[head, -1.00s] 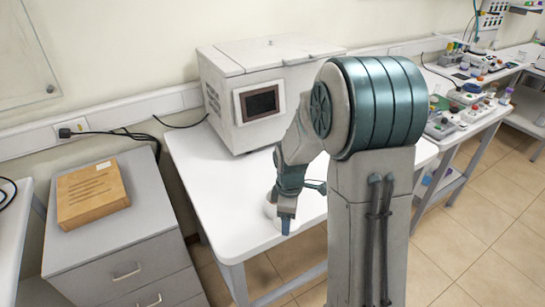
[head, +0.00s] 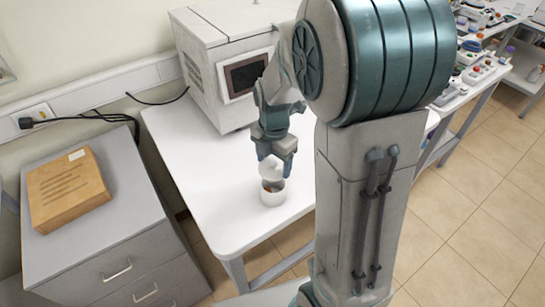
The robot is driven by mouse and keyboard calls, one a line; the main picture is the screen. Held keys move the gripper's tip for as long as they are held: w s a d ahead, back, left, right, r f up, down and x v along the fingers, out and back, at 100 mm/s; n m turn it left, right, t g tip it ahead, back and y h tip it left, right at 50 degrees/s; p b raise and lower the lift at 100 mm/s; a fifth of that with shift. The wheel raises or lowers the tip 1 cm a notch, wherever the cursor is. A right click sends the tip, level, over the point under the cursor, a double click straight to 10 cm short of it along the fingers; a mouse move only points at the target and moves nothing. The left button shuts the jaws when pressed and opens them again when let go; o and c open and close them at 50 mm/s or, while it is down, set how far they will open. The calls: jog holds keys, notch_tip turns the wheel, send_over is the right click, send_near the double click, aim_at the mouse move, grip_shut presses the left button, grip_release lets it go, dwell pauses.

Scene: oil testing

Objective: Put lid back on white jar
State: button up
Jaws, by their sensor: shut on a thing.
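The white jar (head: 272,194) stands upright on the white table, near its front edge. Its top is partly uncovered, and something brownish shows inside. My gripper (head: 272,170) points down right above the jar, shut on the white lid (head: 271,173). The lid appears tilted over the jar's opening. I cannot tell whether the lid touches the rim. The gripper fingers hide part of the lid.
A white machine with a dark screen (head: 247,74) stands at the back of the white table (head: 196,185). A grey drawer cabinet (head: 90,240) with a wooden box (head: 66,188) on it is at the left. The table left of the jar is clear.

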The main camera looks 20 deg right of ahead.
jog(key=shift+f+b, duration=1.95)
jog(key=shift+f, duration=0.9)
jog(key=shift+d+b, duration=0.1)
jog(key=shift+b, duration=0.25)
jog(key=shift+f+b, duration=0.2)
jog(key=shift+b, duration=0.2)
dwell(0.5)
jog(key=o, duration=1.1)
jog(key=shift+o, duration=0.2)
jog(key=shift+r, duration=0.15)
jog(key=shift+r+p, duration=2.45)
jog(key=shift+r, duration=1)
